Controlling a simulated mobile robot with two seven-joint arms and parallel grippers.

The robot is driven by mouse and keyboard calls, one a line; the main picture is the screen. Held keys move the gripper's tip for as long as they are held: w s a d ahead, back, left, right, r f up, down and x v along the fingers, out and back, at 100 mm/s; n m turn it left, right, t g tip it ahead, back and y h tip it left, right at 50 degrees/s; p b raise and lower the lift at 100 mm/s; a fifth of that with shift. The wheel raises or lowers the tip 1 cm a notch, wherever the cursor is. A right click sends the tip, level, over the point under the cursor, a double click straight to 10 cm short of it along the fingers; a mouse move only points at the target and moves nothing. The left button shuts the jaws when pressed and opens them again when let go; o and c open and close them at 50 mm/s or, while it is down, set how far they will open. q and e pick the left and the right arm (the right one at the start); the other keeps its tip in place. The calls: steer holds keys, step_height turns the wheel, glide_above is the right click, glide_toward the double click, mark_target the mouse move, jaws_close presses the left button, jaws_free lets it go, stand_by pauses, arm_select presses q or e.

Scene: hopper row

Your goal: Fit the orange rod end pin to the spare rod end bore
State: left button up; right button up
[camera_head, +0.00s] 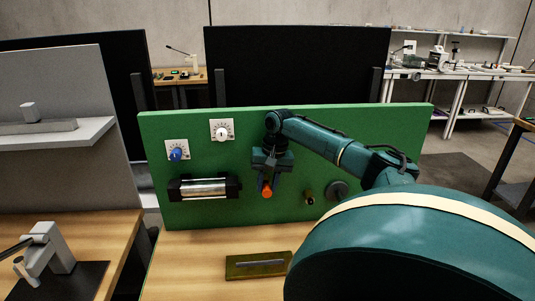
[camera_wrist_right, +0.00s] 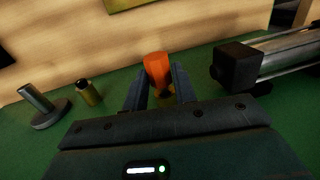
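The orange rod end pin (camera_head: 267,190) is at the green panel, right of the cylinder. In the right wrist view the orange pin (camera_wrist_right: 157,67) sits between the fingertips of my right gripper (camera_wrist_right: 158,80). The fingers lie close along both its sides and look shut on it. A brass-coloured part shows below the orange, partly hidden by the fingers; I cannot tell whether they join. A short brass stub (camera_head: 309,198) with a dark end stands on the panel to the right. It also shows in the wrist view (camera_wrist_right: 90,93); its bore is too small to make out. My left gripper is out of view.
A silver cylinder (camera_head: 204,188) with black end blocks is mounted on the green panel (camera_head: 350,125). A round grey knob (camera_head: 337,190) stands right of the stub. Two dials (camera_head: 222,131) sit above. A brass-coloured tray (camera_head: 257,265) lies on the wooden bench.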

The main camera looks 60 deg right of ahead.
steer(key=o, duration=0.4)
steer(key=shift+o, duration=0.2)
steer(key=r, duration=0.2)
steer(key=shift+s+d+r, duration=0.15)
steer(key=shift+d+r, duration=0.05)
steer(key=shift+r, duration=0.1)
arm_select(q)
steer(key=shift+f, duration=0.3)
arm_select(e)
step_height(320, 180, up, 10)
steer(key=s+d, duration=0.1)
steer(key=shift+s+r, duration=0.15)
steer(key=shift+r, duration=0.05)
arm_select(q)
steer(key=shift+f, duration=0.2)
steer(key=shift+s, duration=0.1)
